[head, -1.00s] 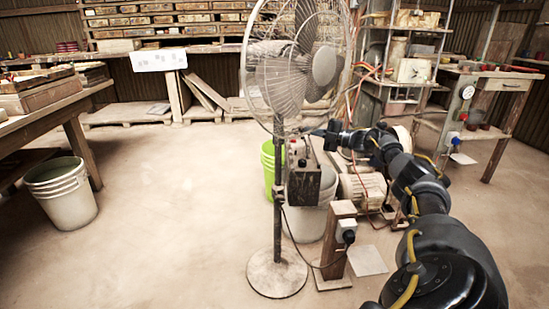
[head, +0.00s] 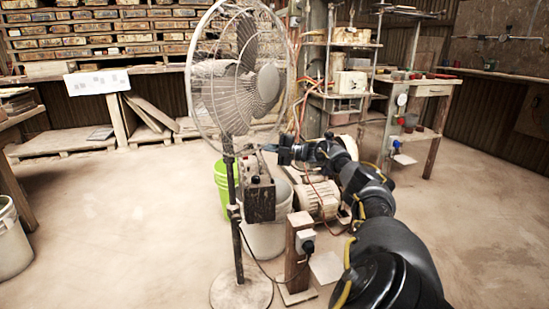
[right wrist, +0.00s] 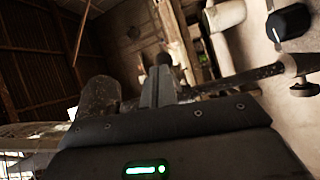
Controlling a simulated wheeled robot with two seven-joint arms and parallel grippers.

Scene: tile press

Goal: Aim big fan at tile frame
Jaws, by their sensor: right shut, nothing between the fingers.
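The big fan (head: 238,85) stands on a pole with a round base (head: 241,291), its wire cage high and left of centre in the head view. A dark control box (head: 260,198) is on its pole. My right gripper (head: 270,148) is just right of the pole, below the cage. In the right wrist view its fingers (right wrist: 159,84) are together and empty. A dark pole (right wrist: 238,76) and a dark knob (right wrist: 289,21) show near them; whether the fingers touch the fan is unclear. I cannot single out the tile frame. My left gripper is out of view.
A green bucket (head: 221,185) and a white bucket (head: 262,236) stand behind the fan. A motor (head: 318,200) and a wooden post with a switch (head: 297,255) are to its right. Racks of tiles (head: 100,38) line the back.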

